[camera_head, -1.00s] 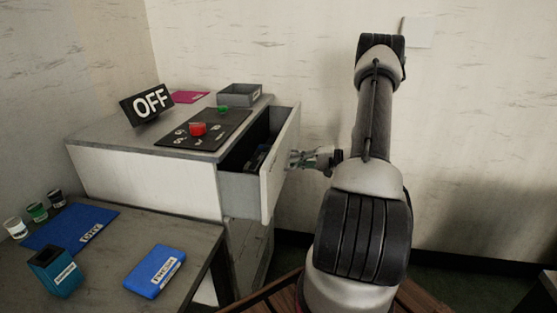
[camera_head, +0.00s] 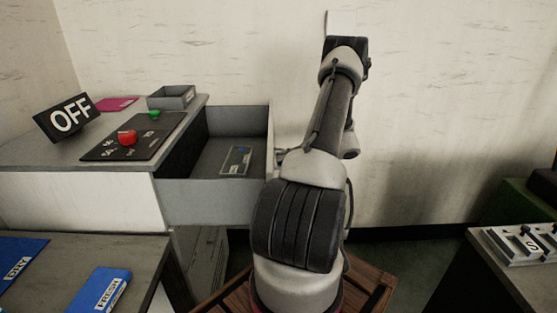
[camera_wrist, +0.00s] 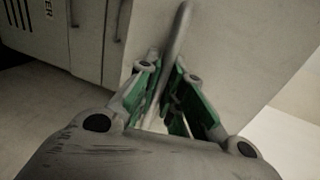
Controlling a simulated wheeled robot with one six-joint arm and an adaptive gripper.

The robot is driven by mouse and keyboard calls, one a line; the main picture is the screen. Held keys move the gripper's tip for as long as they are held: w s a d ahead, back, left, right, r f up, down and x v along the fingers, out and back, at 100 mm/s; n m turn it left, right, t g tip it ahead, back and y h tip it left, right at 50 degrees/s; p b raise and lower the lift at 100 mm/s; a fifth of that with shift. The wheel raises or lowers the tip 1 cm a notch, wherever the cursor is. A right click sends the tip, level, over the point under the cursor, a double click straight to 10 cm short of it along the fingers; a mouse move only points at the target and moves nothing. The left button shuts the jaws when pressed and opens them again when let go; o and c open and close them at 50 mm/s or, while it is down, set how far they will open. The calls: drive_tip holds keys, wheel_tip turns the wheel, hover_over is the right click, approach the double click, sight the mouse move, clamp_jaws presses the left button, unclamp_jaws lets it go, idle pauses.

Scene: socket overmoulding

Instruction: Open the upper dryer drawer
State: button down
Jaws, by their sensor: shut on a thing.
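The upper dryer drawer (camera_head: 205,202) stands pulled far out of the grey-topped dryer cabinet (camera_head: 80,200), and its inside shows from above. A flat grey piece with a label (camera_head: 236,160) lies on the drawer floor. In the head view my arm hides most of the gripper and handle.
An OFF sign (camera_head: 68,117), a control panel with a red button (camera_head: 127,137) and a grey bin (camera_head: 171,97) are on the cabinet top. A bench (camera_head: 95,250) with blue mats stands at front left. A white fixture plate (camera_head: 515,247) is at the right.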

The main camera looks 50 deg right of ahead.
drive_tip(key=c, duration=1.5)
unclamp_jaws()
drive_tip(key=v, duration=1.2)
